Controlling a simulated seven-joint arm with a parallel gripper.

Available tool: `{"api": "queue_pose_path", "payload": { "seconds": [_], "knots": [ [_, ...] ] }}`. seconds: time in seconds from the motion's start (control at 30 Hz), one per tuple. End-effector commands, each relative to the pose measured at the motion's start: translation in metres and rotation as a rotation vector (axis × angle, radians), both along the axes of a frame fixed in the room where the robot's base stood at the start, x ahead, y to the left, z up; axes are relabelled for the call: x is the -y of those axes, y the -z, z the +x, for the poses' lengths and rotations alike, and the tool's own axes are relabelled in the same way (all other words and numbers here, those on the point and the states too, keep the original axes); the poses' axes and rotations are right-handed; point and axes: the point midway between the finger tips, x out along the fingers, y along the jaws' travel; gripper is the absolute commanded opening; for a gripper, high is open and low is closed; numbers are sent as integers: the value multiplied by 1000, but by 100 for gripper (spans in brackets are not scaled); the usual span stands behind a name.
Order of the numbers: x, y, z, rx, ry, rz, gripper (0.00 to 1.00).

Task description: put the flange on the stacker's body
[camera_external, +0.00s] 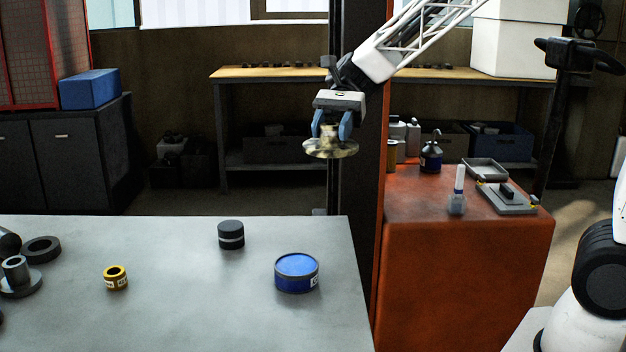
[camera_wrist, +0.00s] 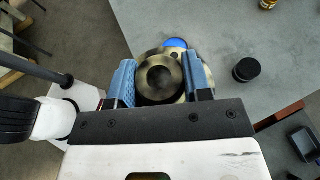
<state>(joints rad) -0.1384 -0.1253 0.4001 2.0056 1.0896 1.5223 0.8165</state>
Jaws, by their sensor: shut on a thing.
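The flange (camera_external: 331,149), a mottled brass-olive disc with a raised hub, hangs level in the air. My gripper (camera_external: 331,125) is shut on its hub with blue fingers. In the wrist view the flange (camera_wrist: 161,78) sits between both fingers, its round bore facing the camera. The stacker's body (camera_external: 465,255) is the orange-red block at right, with its dark mast (camera_external: 357,180) at its left side. The flange is left of the body's top in the external view, above the height of that top. In the wrist view only an orange edge (camera_wrist: 279,116) of the body shows.
The grey table (camera_external: 180,305) holds a blue tin (camera_external: 297,274), a dark cylinder (camera_external: 231,236) and a yellow ring (camera_external: 115,278).

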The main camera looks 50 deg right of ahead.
Motion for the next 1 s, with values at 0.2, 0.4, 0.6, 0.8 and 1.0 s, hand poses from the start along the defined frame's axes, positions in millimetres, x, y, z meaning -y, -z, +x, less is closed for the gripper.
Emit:
{"api": "queue_pose_path", "payload": {
  "seconds": [0.2,0.4,0.6,0.8,1.0],
  "knots": [
    [43,-22,-3,5,24,0,6],
    [80,-39,-10,4,42,1,6],
    [115,-55,-19,4,59,0,6],
    [145,-69,-29,4,74,1,6],
    [173,-77,-35,2,102,0,6]
  ]
}}
